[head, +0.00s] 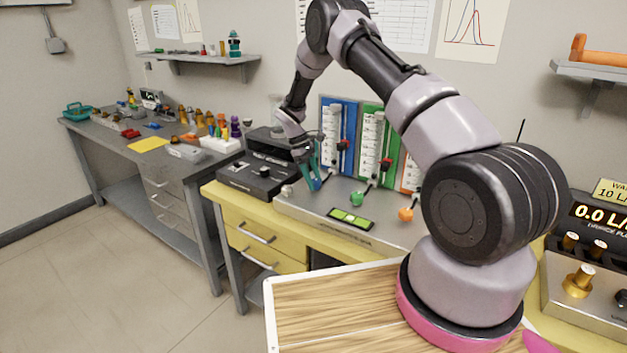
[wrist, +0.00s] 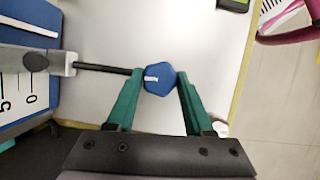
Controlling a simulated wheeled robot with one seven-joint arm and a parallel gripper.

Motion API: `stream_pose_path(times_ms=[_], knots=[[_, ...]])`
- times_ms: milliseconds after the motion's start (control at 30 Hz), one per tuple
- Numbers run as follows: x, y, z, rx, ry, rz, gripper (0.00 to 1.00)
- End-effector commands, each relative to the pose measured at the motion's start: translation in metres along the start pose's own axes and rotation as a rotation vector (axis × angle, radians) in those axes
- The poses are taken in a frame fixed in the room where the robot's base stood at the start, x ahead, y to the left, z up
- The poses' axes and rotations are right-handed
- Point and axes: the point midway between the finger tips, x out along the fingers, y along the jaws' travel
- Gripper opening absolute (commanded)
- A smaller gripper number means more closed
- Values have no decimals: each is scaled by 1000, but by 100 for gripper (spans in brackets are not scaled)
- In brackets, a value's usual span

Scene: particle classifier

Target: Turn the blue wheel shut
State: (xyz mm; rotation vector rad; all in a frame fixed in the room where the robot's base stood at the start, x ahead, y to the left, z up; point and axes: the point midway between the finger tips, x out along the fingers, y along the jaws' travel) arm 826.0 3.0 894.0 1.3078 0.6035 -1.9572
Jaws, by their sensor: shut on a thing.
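The blue wheel (wrist: 159,81) is a small faceted knob with a white mark, on the end of a black stem. It sits between the two green fingers of my gripper (wrist: 160,85) in the wrist view, with a finger against each side. In the head view my gripper (head: 315,180) is low in front of the blue panel (head: 326,110), at the left of the metal unit, and its fingers hide most of the wheel. The stem joins a grey fitting beside a numbered scale.
Right of my gripper are a green wheel (head: 357,199) and an orange wheel (head: 406,214) on the same unit (head: 375,229). A black box (head: 258,177) stands close on the left. A lit green display (head: 350,218) lies in front.

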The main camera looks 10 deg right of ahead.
Motion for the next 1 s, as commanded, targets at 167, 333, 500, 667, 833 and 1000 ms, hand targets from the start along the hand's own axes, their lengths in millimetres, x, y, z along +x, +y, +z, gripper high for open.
stream_pose_path(times_ms=[167,333,500,667,833,1000], knots=[[1,-1,-1,31,0,-14,0],[1,-1,0,39,0,-18,0],[1,-1,0,39,0,-18,0],[1,-1,0,38,0,-17,71],[0,0,0,38,0,-17,82],[0,0,0,39,0,-16,82]])
